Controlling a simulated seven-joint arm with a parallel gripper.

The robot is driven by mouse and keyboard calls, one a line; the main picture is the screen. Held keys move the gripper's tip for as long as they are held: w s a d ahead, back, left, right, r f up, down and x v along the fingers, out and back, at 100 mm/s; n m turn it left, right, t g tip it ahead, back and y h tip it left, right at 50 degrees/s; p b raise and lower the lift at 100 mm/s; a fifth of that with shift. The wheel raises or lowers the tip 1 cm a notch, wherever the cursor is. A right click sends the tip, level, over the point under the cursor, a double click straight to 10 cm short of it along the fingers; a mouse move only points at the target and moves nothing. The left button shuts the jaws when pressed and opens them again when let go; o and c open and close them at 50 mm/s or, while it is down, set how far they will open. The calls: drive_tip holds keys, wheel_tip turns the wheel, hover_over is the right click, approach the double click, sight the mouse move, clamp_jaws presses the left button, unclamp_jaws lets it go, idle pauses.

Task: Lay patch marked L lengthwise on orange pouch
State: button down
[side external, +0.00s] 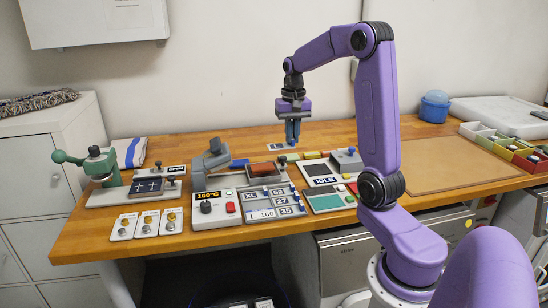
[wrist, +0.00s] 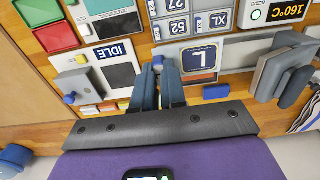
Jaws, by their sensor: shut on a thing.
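A pale card with a dark blue square marked L, the patch, shows in the wrist view (wrist: 199,60) right beside my gripper's fingertips (wrist: 160,88). In the side view, the pale card (side external: 276,147) is at my gripper's fingertips (side external: 292,143), extending left of them. My gripper is shut on the patch near one edge and holds it above the back of the bench. A reddish-brown flat piece (side external: 264,171), possibly the orange pouch, lies on a grey stand to the front left of the gripper.
A press (side external: 212,160) with a 160°C display stands left of the gripper. A number panel (side external: 258,216) is in front. A device reading IDLE (side external: 324,182) stands to the right. A brown mat (side external: 440,165) lies clear farther right, beside coloured bins (side external: 510,150).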

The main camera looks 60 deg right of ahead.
drive_tip(key=shift+w+d+f, duration=0.85)
drive_tip(key=shift+w+f, duration=0.55)
drive_tip(key=shift+w, duration=0.05)
drive_tip(key=shift+w+d+f, duration=0.8)
drive_tip(key=shift+w+f, duration=0.55)
drive_tip(key=shift+w, duration=0.1)
drive_tip(key=shift+w+d+f, duration=0.85)
drive_tip(key=shift+w+f, duration=0.55)
drive_tip(key=shift+w, duration=0.05)
drive_tip(key=shift+f, duration=1.45)
drive_tip(key=shift+f, duration=0.15)
drive_tip(key=c, duration=1.2)
unclamp_jaws()
